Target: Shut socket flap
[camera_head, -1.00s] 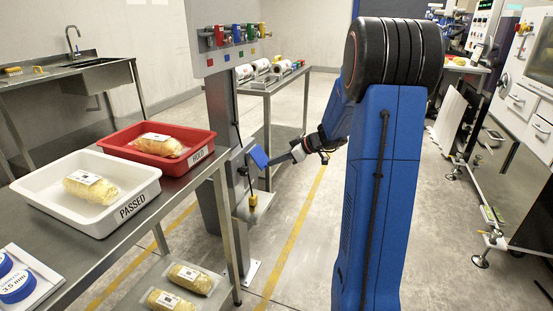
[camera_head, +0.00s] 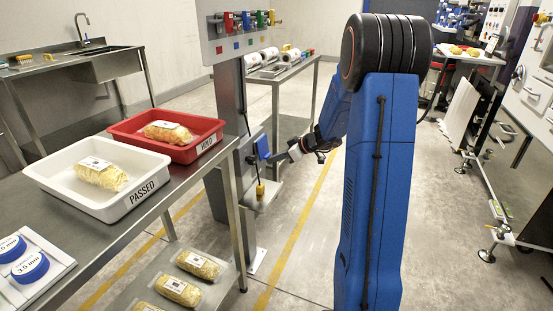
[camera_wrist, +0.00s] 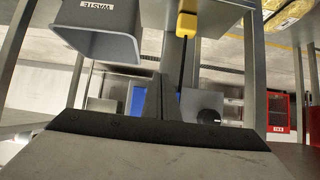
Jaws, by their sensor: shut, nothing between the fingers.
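The socket flap is a small blue plate (camera_head: 262,147) on the side of the grey post (camera_head: 227,105), at the centre of the head view. It stands nearly upright, edge towards the camera; I cannot tell whether it lies flush. My gripper (camera_head: 280,157) is shut and empty, just right of the flap. Contact cannot be made out.
A yellow plug (camera_head: 260,191) on a black cable hangs below the flap, over a small ledge; it also shows in the wrist view (camera_wrist: 187,24). A black knob (camera_wrist: 207,119) is beside the fingers there. A steel table with white (camera_head: 65,192) and red trays stands left.

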